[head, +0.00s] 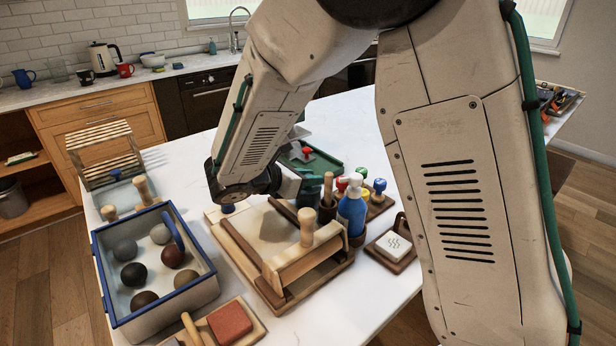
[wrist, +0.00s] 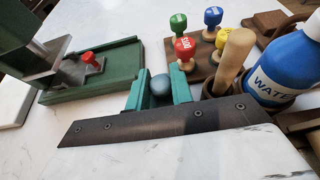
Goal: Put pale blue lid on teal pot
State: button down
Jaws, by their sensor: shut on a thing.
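My gripper (wrist: 158,80) shows in the wrist view as two teal fingers rising from a dark bolted bar. They are closed around a rounded blue-grey knob (wrist: 160,85), which I take to be part of the pale blue lid. The rest of the lid is hidden behind the bar. I cannot make out the teal pot in either view.
A blue-rimmed bin (head: 203,294) of clay balls stands at the left. A wooden frame (head: 303,262) stands in the middle. A blue water bottle (head: 351,212), colored stamps (wrist: 185,48) and a green press (wrist: 95,84) crowd the area around the gripper. Free table lies at the back left.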

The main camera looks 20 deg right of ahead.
jog(key=c, duration=1.2)
grip_release()
jog(key=shift+f, duration=0.1)
jog(key=shift+c, duration=0.2)
jog(key=shift+r, duration=0.25)
jog(key=v, duration=1.2)
